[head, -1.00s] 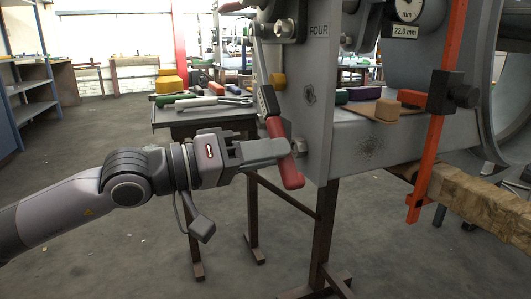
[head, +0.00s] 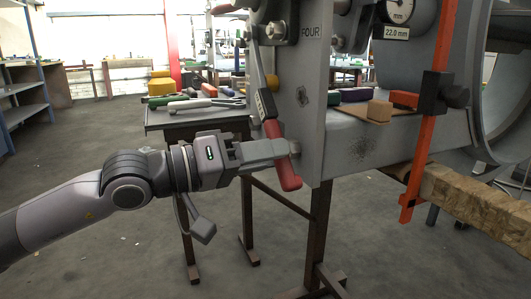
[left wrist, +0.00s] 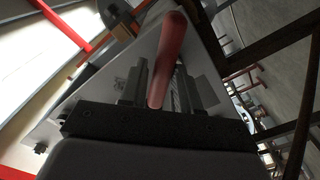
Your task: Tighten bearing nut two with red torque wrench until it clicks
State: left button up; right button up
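The red torque wrench (head: 283,165) hangs steeply along the left edge of a grey plate in the head view, its red handle at the bottom. Its dark collar and thin shaft run up towards a nut (head: 277,30) near the top; how its head sits there is not clear. My left gripper (head: 268,151) has its fingers around the red handle. The left wrist view shows the handle (left wrist: 168,55) between the two fingers. No label for nut two is readable; the plate reads "FOUR" beside the upper nut. My right gripper is not in view.
A side table (head: 165,118) with several tools stands behind the gripper. An orange upright gauge (head: 425,145) and a timber beam (head: 480,200) are at right. The floor at lower left is clear.

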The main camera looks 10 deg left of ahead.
pick_arm(q)
jog(key=shift+w+a+f+m, duration=0.6)
jog(key=shift+w+f+m, duration=0.1)
jog(key=shift+w+f, duration=0.15)
jog(key=shift+w, duration=0.15)
jog(key=shift+w+a+f+m, duration=0.65)
jog(key=shift+w+f+m, duration=0.1)
jog(key=shift+w, duration=0.15)
jog(key=s+p, duration=0.1)
jog(key=p, duration=0.2)
jog(key=d+r+n+p, duration=0.1)
jog(key=p, duration=0.2)
jog(key=shift+s+r, duration=0.15)
jog(key=shift+s, duration=0.25)
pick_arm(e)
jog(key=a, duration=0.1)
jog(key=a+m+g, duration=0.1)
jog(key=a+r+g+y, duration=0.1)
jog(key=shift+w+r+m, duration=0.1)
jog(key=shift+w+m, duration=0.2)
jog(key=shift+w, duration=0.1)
